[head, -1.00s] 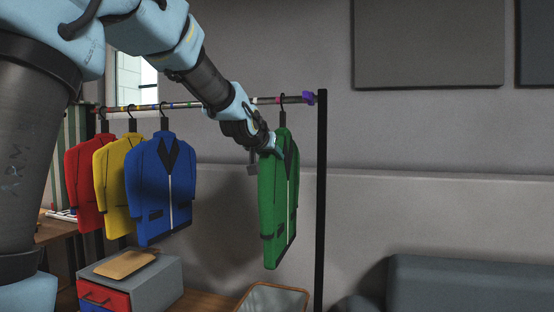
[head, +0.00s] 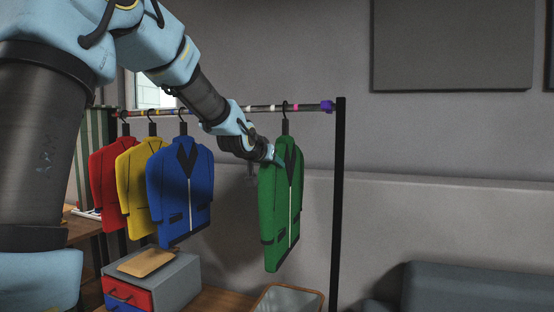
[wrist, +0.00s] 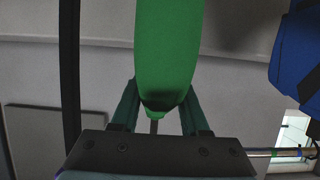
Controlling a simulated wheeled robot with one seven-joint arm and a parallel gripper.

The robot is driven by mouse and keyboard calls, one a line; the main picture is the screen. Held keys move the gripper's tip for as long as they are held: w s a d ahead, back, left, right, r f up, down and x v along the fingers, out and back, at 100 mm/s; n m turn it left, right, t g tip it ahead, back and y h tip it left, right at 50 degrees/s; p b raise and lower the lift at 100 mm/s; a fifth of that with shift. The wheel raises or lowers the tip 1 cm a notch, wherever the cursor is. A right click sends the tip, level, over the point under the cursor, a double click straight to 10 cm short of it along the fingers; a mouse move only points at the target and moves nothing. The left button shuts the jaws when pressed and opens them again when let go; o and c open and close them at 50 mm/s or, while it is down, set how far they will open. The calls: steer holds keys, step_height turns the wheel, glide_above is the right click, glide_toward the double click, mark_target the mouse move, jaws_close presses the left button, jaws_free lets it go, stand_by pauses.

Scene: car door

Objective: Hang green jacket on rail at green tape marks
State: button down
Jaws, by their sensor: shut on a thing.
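The green jacket (head: 281,215) hangs upright at the right part of the rack in the head view, its hook overlapping the rail (head: 258,108). I cannot tell whether the hook rests on the rail or is in front of it. My gripper (head: 274,156) is shut on the jacket's upper left side. In the wrist view the green jacket (wrist: 168,50) is between the two fingers of my gripper (wrist: 160,112). Coloured tape marks band the rail; green ones are not clear in the head view, and my arm covers part of the rail.
Red (head: 103,180), yellow (head: 130,190) and blue (head: 180,195) jackets hang on the left. A black post (head: 338,200) stands right of the green jacket. A grey drawer box (head: 165,280) and a bin (head: 290,301) are below. A gap separates the blue and green jackets.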

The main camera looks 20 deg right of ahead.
steer(key=w+a+p, duration=1.5)
steer(key=w+a, duration=0.2)
steer(key=a, duration=0.1)
steer(key=shift+w+a, duration=0.25)
steer(key=shift+a, duration=0.1)
stand_by(2.7)
steer(key=shift+f, duration=0.15)
stand_by(0.3)
steer(key=shift+c, duration=1.6)
jaws_free()
steer(key=shift+f, duration=0.15)
steer(key=shift+s+a, duration=0.1)
